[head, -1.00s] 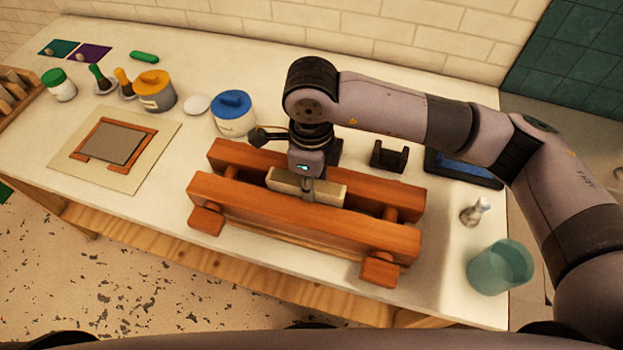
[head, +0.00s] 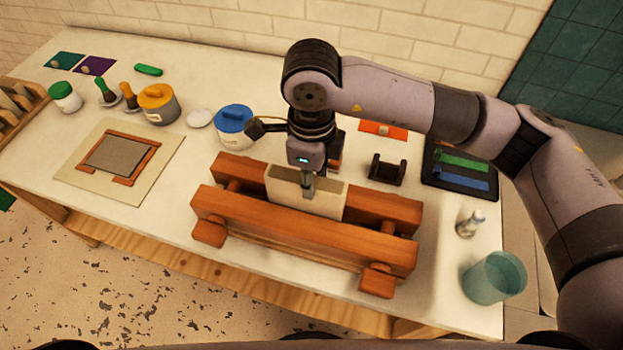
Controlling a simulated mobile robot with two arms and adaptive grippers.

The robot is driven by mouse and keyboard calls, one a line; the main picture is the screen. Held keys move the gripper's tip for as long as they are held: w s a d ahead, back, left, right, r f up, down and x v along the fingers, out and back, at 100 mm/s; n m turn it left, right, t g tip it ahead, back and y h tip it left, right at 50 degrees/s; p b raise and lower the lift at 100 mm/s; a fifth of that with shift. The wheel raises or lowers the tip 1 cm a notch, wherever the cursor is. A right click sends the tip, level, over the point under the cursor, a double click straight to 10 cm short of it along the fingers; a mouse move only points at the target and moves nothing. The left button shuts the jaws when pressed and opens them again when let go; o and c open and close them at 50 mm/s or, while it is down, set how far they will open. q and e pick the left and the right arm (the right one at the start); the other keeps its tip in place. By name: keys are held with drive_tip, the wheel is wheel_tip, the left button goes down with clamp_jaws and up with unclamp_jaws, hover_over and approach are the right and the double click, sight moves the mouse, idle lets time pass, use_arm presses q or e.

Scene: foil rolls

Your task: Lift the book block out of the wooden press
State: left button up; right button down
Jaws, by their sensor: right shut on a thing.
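The wooden press (head: 300,233) stands on the white table, with two thick orange-brown beams and a gap between them. The cream book block (head: 328,203) stands upright in the gap, its upper part above the front beam and its lower part hidden behind that beam. My right gripper (head: 308,190) points down from above and is shut on the book block near the middle of its top edge. One finger shows on the front face; the other is hidden. My left gripper is not in view.
Behind the press stand a blue-lidded jar (head: 234,126) and a small dark stand (head: 386,169). To the right are a black tray (head: 460,172), a small metal object (head: 470,222) and a teal glass (head: 494,277). A board with a wooden frame (head: 120,160) lies clear at left.

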drive_tip(key=shift+r+p, duration=0.85)
drive_tip(key=shift+r, duration=1.7)
drive_tip(key=shift+a, duration=0.1)
